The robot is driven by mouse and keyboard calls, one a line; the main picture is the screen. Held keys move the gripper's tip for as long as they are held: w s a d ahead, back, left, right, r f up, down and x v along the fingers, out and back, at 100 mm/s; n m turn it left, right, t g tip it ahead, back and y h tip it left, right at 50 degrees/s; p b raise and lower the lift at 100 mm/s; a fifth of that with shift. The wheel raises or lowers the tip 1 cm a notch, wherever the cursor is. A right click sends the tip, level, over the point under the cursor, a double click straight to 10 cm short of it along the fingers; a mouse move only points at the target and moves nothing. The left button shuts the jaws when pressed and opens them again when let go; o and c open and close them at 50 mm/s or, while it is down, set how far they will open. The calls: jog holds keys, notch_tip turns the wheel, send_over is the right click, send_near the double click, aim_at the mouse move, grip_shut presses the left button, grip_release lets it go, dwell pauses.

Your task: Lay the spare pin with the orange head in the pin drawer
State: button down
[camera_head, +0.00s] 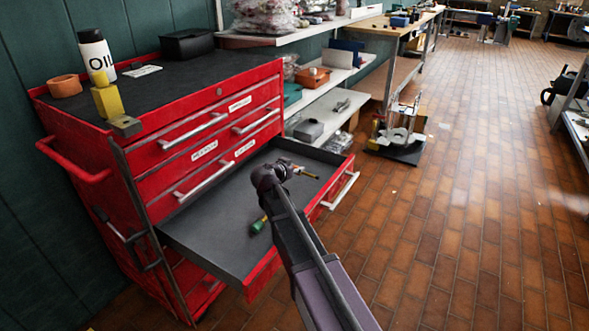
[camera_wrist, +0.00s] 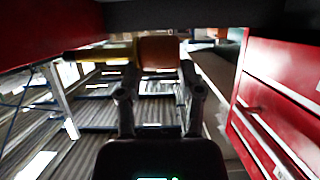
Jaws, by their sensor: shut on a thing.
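The pin drawer (camera_head: 215,222) is the open, dark-floored drawer of the red cabinet, pulled far out. My gripper (camera_head: 290,170) is over its far right part in the head view. It is shut on the spare pin; the brass-yellow shank (camera_head: 308,174) sticks out to the right. In the wrist view the pin's orange head (camera_wrist: 159,50) lies between my fingertips (camera_wrist: 158,75), with the yellow shank (camera_wrist: 103,52) pointing left, roughly level. The head is hidden in the head view. I cannot tell how high the pin is above the drawer floor.
A green-headed object (camera_head: 258,225) lies in the drawer, partly behind my arm. On the cabinet top stand an oil bottle (camera_head: 97,55), an orange ring (camera_head: 65,86), a yellow block (camera_head: 107,100) and a black box (camera_head: 187,43). The left drawer floor is clear.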

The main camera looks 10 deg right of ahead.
jog(key=shift+f+b, duration=0.4)
jog(key=shift+f, duration=0.1)
jog(key=shift+c, duration=1.3)
grip_release()
jog(key=shift+r, duration=0.2)
jog(key=shift+r+p, duration=0.4)
jog(key=shift+p, duration=0.2)
jog(key=p+v, duration=0.4)
jog(key=v, duration=0.8)
jog(key=shift+p, duration=0.35)
jog(key=shift+r, duration=0.1)
